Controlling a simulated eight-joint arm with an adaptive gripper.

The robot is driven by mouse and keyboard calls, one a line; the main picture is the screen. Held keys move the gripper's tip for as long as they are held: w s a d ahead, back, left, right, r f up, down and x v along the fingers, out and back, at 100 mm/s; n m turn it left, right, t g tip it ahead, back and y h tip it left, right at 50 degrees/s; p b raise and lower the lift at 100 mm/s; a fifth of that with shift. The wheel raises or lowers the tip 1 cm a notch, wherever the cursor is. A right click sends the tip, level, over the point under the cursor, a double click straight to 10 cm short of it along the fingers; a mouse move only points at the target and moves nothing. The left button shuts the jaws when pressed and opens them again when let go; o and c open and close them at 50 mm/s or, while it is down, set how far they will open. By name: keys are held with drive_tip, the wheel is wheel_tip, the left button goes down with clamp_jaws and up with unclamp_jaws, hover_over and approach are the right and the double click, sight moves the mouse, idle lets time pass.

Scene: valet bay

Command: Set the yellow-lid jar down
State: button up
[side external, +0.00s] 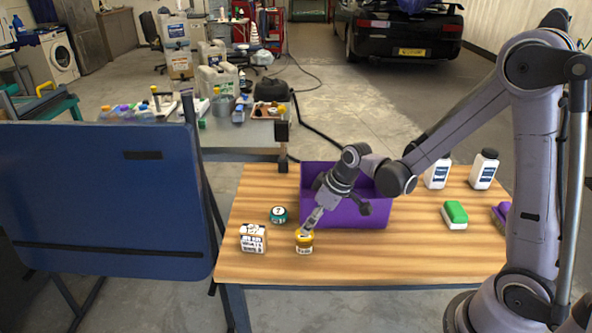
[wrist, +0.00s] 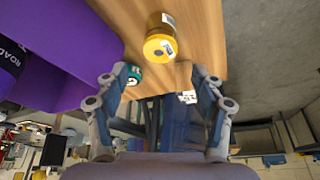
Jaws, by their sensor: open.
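The yellow-lid jar (side external: 304,246) stands upright on the wooden table (side external: 380,262), in front of the purple bin. In the wrist view the yellow-lid jar (wrist: 160,43) shows its yellow lid with a small label, beyond my fingertips. My gripper (side external: 306,231) is just above the jar, pointing down at it. In the wrist view my gripper (wrist: 163,76) has its fingers spread wide with nothing held between them. I cannot tell from the side whether a fingertip touches the lid.
A purple bin (side external: 345,213) stands close behind the jar. A teal-lid jar (side external: 278,215) and a white box (side external: 253,238) are to the left. A green-and-white sponge (side external: 454,215) and white bottles (side external: 484,170) are at the right. The table's front right is clear.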

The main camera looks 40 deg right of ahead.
drive_tip(key=s+r+m+t+h, duration=0.1)
drive_tip(key=s+r+m+t, duration=0.1)
drive_tip(key=s+r, duration=1.1)
drive_tip(key=shift+s+a+r+m+t, duration=0.25)
drive_tip(key=shift+s+a+m+t, duration=0.2)
drive_tip(key=shift+m, duration=0.35)
